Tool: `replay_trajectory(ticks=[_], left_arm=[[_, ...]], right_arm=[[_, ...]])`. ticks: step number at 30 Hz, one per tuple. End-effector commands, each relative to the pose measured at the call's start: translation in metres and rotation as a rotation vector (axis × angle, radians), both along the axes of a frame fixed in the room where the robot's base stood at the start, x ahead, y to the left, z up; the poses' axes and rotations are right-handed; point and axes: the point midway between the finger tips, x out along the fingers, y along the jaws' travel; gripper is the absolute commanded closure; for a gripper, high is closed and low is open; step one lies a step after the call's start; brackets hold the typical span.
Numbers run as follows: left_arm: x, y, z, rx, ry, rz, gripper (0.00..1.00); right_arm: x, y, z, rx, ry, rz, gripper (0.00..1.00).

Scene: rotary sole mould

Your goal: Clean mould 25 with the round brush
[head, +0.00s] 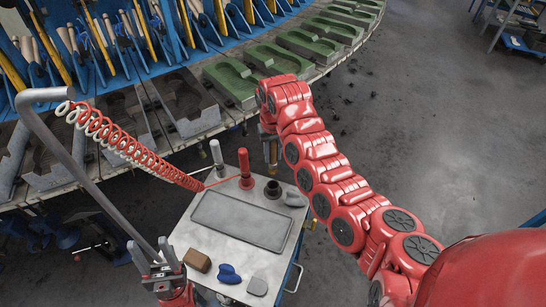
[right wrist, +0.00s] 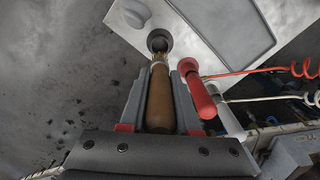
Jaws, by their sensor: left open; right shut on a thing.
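My right gripper (head: 269,150) is shut on the round brush, which has a brown wooden handle (right wrist: 160,98). The brush points down at a dark round cup (head: 273,189) on the trolley's back right corner. The cup also shows in the right wrist view (right wrist: 159,40); I cannot tell whether the bristle tip is inside it or just above. My left gripper (head: 160,262) is open and empty at the trolley's left side. Green moulds (head: 284,64) and grey moulds (head: 187,108) lie along the rotary table's edge. No mould number is readable, so I cannot tell which is 25.
The trolley (head: 190,232) holds a shallow tray (head: 240,220), a red-handled tool (head: 244,167), a white-handled tool (head: 217,158), a brown block (head: 196,261), a blue item (head: 229,274) and grey pieces. A coiled red hose (head: 130,150) hangs from a bent grey pipe (head: 75,150). Floor at right is mostly clear.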

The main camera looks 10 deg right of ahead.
Motion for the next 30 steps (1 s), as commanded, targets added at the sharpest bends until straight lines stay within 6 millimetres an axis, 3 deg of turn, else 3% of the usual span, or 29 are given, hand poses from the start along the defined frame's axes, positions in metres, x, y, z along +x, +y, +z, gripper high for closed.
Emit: replay_trajectory(ticks=[9,15,30], left_arm=[[0.0,0.0,0.011,0.0,0.0,0.0,0.48],[0.0,0.0,0.029,0.0,0.0,0.0,0.48],[0.0,0.0,0.03,0.0,0.0,0.0,0.48]], right_arm=[[0.0,0.0,0.03,-0.001,-0.002,0.001,1.0],[0.0,0.0,0.05,0.0,0.0,0.0,1.0],[0.0,0.0,0.05,0.0,0.0,0.0,1.0]])
